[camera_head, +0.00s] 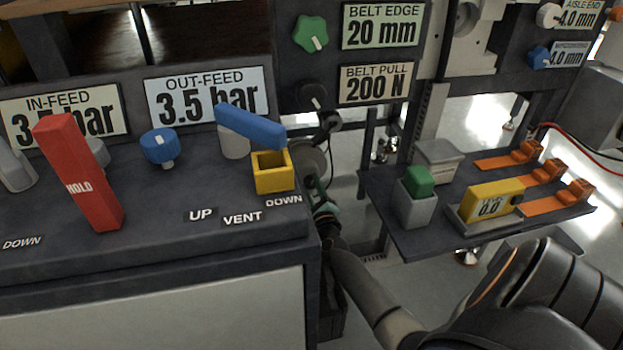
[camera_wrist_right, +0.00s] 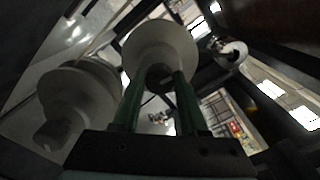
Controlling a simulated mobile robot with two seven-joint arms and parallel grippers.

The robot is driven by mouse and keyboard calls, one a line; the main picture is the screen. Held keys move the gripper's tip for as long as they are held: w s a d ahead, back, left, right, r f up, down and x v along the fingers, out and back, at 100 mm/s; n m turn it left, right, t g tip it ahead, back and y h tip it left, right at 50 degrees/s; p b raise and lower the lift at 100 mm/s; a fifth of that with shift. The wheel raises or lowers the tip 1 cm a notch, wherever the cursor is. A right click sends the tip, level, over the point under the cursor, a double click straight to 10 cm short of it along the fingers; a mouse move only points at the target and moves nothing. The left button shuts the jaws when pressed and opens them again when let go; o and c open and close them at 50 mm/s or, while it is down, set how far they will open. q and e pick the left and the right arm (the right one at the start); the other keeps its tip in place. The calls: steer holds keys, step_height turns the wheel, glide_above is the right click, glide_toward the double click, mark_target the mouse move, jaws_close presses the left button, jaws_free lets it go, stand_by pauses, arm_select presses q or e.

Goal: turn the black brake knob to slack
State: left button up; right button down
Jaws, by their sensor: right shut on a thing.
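In the right wrist view, a small black knob (camera_wrist_right: 160,78) sits in front of a pale grey round disc (camera_wrist_right: 160,42). The green fingers of my right gripper (camera_wrist_right: 160,86) stand on both sides of it and are shut on it. In the head view, my right gripper (camera_head: 318,192) is low beside the console's right end, close to a grey disc (camera_head: 317,158). I cannot make out the gripped knob or any slack mark there. My left gripper is not in view.
Another black knob (camera_head: 312,96) sits beside the BELT PULL sign (camera_head: 375,85), under a green knob (camera_head: 310,34). The console (camera_head: 150,240) carries a red HOLD lever (camera_head: 80,175) and a blue-handled lever (camera_head: 250,127).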

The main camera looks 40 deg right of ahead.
steer(key=shift+c, duration=2.2)
jaws_free()
steer(key=p+v, duration=0.2)
steer(key=v, duration=0.5)
steer(key=shift+s, duration=0.25)
steer(key=shift+a, duration=0.15)
